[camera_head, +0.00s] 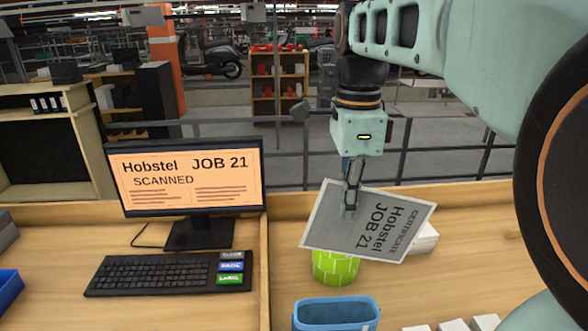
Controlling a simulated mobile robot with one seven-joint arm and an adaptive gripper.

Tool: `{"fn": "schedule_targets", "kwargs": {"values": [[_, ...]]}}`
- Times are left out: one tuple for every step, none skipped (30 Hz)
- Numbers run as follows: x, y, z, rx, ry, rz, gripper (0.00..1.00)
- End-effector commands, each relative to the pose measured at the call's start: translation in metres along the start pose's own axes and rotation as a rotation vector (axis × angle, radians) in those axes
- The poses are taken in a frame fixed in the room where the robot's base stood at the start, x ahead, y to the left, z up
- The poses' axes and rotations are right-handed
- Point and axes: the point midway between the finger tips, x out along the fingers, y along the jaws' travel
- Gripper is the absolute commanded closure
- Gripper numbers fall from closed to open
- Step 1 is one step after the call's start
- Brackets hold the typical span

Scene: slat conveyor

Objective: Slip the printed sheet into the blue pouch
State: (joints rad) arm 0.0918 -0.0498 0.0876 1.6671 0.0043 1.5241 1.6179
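The printed sheet (390,236) is grey with a pale border and reads "CERTIFICATE Hobstel JOB 21", its text turned sideways. My gripper (349,212) points down and is shut on the sheet near its left part. The sheet is tilted and held up above the right part of the desk. The blue pouch (345,324) stands at the bottom centre, open at the top, with its lower part cut off by the picture edge. The sheet is above and beyond the pouch, apart from it.
A green brick-patterned pot (336,268) stands behind the pouch, partly hidden by the sheet. A white box (424,240) sits behind the sheet. Small white blocks (454,325) lie at lower right. A monitor (188,178) and keyboard (150,274) stand left, beyond a wooden divider.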

Motion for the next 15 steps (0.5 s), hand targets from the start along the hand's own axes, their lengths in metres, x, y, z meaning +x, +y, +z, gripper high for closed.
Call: {"fn": "schedule_targets", "kwargs": {"values": [[0.001, 0.0, 0.0, 0.0, 0.0, 0.0, 1.0], [0.001, 0.0, 0.0, 0.0, 0.0, 0.0, 1.0], [0.003, 0.0, 0.0, 0.0, 0.0, 0.0, 1.0], [0.004, 0.0, 0.0, 0.0, 0.0, 0.0, 1.0], [0.005, 0.0, 0.0, 0.0, 0.0, 0.0, 1.0], [0.007, 0.0, 0.0, 0.0, 0.0, 0.0, 1.0], [0.008, 0.0, 0.0, 0.0, 0.0, 0.0, 1.0], [0.01, 0.0, 0.0, 0.0, 0.0, 0.0, 1.0], [0.013, 0.0, 0.0, 0.0, 0.0, 0.0, 1.0], [0.015, 0.0, 0.0, 0.0, 0.0, 0.0, 1.0], [0.017, 0.0, 0.0, 0.0, 0.0, 0.0, 1.0], [0.02, 0.0, 0.0, 0.0, 0.0, 0.0, 1.0], [0.023, 0.0, 0.0, 0.0, 0.0, 0.0, 1.0], [0.025, 0.0, 0.0, 0.0, 0.0, 0.0, 1.0], [0.028, 0.0, 0.0, 0.0, 0.0, 0.0, 1.0]]}}
